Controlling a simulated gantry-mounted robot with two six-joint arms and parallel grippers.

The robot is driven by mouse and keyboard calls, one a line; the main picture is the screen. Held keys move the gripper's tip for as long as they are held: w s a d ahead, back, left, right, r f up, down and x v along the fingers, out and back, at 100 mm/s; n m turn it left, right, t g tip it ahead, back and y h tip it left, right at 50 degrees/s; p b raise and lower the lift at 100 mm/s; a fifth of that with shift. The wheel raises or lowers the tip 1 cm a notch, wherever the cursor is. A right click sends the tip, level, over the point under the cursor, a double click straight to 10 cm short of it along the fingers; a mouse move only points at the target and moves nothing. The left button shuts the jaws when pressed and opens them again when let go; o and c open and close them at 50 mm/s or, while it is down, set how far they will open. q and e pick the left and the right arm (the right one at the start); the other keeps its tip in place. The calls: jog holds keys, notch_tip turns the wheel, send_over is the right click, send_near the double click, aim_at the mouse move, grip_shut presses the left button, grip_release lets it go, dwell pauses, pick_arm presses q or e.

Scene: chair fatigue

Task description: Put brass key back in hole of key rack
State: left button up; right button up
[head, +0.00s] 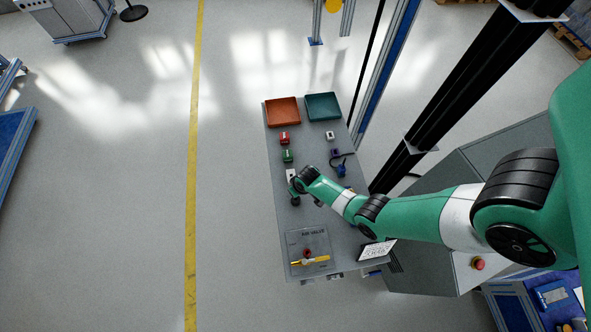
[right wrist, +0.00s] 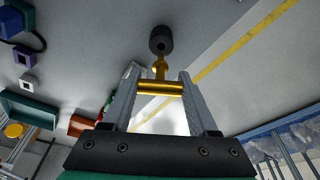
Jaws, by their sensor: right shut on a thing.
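In the right wrist view, my right gripper (right wrist: 160,90) is shut on the brass key (right wrist: 160,88), with the crossbar between its two fingers. The key's shaft points away from the gripper toward a dark round piece (right wrist: 161,36) with a dark hole-like spot, perhaps part of the key rack. The key tip overlaps its near edge in this view; I cannot tell whether it is in a hole. In the head view, my right gripper (head: 292,188) is over the table's left edge, beside a small dark round piece (head: 295,202). The key is too small to make out there. My left gripper is not in view.
The grey table (head: 312,205) holds an orange tray (head: 283,111) and a teal tray (head: 323,106) at the far end. Red (head: 284,138), green (head: 288,156) and white (head: 330,135) blocks stand nearer. An air valve panel (head: 310,243) with a yellow handle lies at the near end.

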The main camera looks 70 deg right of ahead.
jog(key=shift+w+d+p+v, duration=0.1)
jog(key=shift+w+p+v, duration=0.1)
jog(key=shift+p+v, duration=0.75)
jog(key=shift+w+d+p+v, duration=0.15)
jog(key=shift+w+p+v, duration=0.05)
jog(key=shift+p+v, duration=0.7)
jog(key=shift+r, duration=0.1)
jog(key=shift+s+a+m, duration=0.1)
jog(key=shift+s+m, duration=0.05)
jog(key=shift+m, duration=0.35)
jog(key=w+d+r+m+g+b, duration=0.1)
jog(key=w+d+m+b, duration=0.3)
jog(key=d, duration=0.5)
jog(key=shift+w+d+m+h+b, duration=0.4)
jog(key=shift+w+m, duration=0.1)
jog(key=shift+w, duration=0.25)
